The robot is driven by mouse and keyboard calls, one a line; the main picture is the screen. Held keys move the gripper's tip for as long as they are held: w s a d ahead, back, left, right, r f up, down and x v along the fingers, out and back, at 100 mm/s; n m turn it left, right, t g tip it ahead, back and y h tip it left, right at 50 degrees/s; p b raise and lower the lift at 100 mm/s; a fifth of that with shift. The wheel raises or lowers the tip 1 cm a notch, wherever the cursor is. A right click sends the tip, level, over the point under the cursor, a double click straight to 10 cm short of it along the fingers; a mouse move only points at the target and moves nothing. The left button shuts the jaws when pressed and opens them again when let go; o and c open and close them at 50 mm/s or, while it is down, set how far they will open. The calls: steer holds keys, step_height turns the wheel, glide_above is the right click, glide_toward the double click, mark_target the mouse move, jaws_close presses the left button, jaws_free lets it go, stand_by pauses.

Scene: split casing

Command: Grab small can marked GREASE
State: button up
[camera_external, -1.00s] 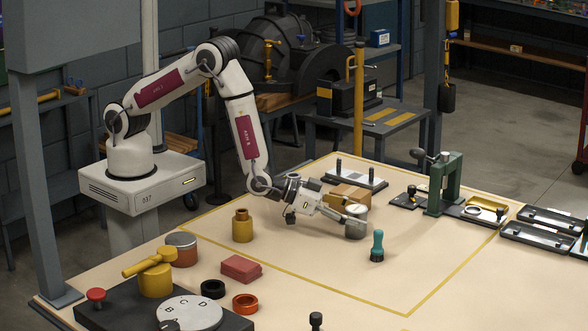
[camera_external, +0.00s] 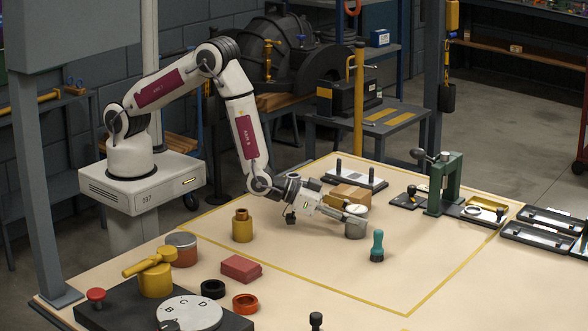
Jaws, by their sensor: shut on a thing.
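A small grey can (camera_external: 356,223) stands upright on the tan table inside the yellow outline, right of the middle. Its marking is too small to read. My gripper (camera_external: 349,218) reaches in low from the left and is shut on the can, its fingers at the can's upper part. The fingers hide part of the can's side. The can appears to be at table level.
A teal-handled tool (camera_external: 377,246) stands just right of the can, and a cardboard box (camera_external: 348,195) lies behind it. A brass bottle (camera_external: 242,226) and red block (camera_external: 241,268) are to the left.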

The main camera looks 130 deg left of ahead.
mark_target(357, 208)
steer(key=shift+r, duration=0.1)
steer(key=shift+r, duration=4.9)
